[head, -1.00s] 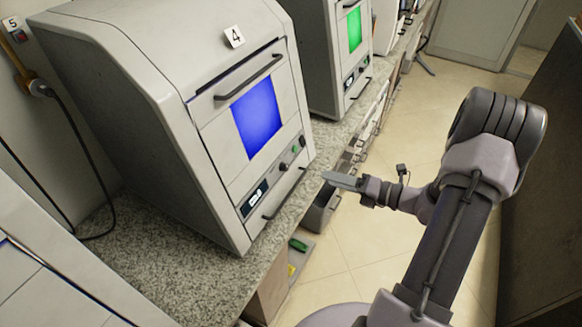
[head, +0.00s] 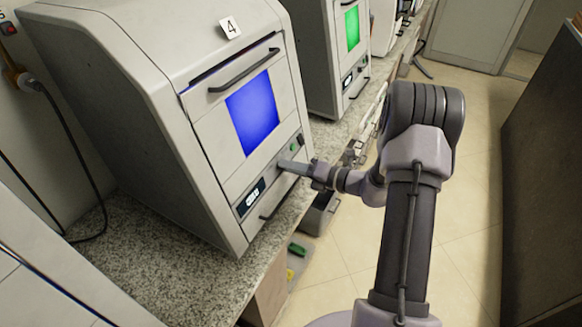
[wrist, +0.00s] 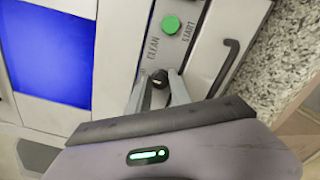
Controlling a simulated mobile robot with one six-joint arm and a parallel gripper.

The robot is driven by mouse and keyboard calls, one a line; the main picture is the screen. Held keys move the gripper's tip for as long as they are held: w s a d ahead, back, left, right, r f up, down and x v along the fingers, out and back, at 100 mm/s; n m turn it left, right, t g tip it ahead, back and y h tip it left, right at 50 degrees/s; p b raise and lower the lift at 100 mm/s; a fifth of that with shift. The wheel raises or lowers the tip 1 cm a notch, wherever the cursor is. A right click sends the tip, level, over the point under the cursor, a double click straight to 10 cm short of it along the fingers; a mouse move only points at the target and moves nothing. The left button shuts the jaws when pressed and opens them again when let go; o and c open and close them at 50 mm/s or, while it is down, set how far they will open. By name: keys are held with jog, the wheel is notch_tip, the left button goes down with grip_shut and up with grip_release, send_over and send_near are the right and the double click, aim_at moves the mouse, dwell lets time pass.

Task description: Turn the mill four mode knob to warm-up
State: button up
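Mill four (head: 215,165) is a grey cabinet with a "4" tag (head: 230,27), a lit blue window (head: 252,113) and a front control strip. Its small dark mode knob (wrist: 159,78) shows in the wrist view beside the word CLEAN; its pointer direction is too small to read. My gripper (wrist: 158,76) has its two fingers apart, one on each side of the knob, with narrow gaps visible. In the head view my gripper (head: 283,164) is at the control strip and hides the knob.
A green START button (wrist: 171,25) is just beyond the knob, and a dark handle (wrist: 224,66) lies to its right. A small display (head: 251,196) is left of the gripper. Another mill with a green window (head: 352,28) stands behind.

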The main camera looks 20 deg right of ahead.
grip_shut()
jog(key=shift+s+a+n+y+b, duration=0.1)
jog(key=shift+n+y+b, duration=0.2)
jog(key=shift+n+b, duration=4.35)
jog(key=n+p, duration=0.2)
jog(key=n, duration=0.1)
jog(key=shift+p, duration=0.4)
jog(key=o, duration=0.7)
grip_release()
